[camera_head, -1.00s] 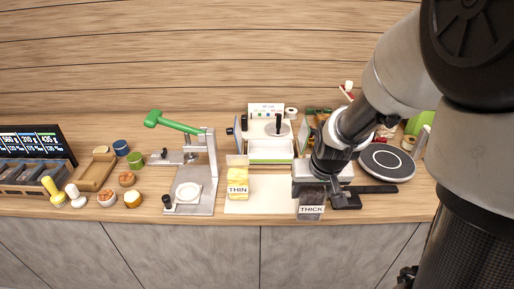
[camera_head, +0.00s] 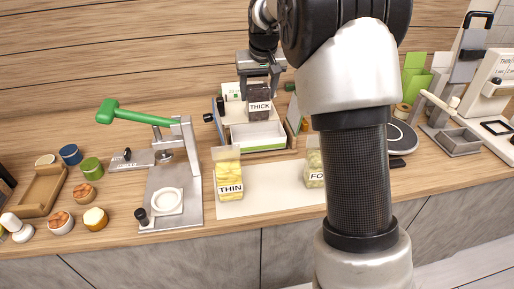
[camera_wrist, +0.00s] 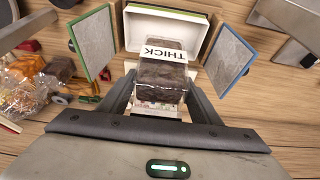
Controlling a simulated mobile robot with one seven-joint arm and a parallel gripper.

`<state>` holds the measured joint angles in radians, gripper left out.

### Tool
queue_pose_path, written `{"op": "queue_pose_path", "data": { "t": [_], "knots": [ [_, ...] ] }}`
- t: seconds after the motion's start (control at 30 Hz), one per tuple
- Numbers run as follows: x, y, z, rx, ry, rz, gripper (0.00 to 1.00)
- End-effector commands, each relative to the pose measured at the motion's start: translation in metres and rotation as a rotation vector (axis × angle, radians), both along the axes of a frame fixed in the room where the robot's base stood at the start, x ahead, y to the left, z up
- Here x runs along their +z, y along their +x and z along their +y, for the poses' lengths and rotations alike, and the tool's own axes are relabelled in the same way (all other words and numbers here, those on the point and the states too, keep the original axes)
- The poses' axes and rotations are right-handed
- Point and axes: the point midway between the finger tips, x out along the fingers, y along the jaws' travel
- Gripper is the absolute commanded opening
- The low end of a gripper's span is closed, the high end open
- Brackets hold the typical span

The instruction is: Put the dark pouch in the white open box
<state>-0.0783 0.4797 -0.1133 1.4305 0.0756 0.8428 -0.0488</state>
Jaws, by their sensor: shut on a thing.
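The dark pouch (camera_head: 259,104), labelled THICK, hangs in my gripper (camera_head: 261,86), above and behind the white open box (camera_head: 258,136) in the head view. In the wrist view the dark pouch (camera_wrist: 160,75) sits between my two fingers (camera_wrist: 158,98), which are shut on it. The white open box (camera_wrist: 133,32) shows beyond and partly under the pouch there. Part of its inside is hidden by the pouch. The pouch is held clear of the box floor as far as I can see.
A yellow pouch marked THIN (camera_head: 229,178) and another pouch (camera_head: 315,168), partly hidden by my arm, stand on the pale mat (camera_head: 270,193). Framed panels, blue (camera_wrist: 92,42) and green (camera_wrist: 230,60), flank the box. A green-handled press (camera_head: 172,180) stands left.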

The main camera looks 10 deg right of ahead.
Motion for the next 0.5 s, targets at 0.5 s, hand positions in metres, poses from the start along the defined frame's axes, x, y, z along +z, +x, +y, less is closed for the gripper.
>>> {"op": "queue_pose_path", "data": {
  "t": [0.5],
  "knots": [
    [-0.065,0.005,0.001,0.002,-0.001,0.002,0.3]
  ]
}}
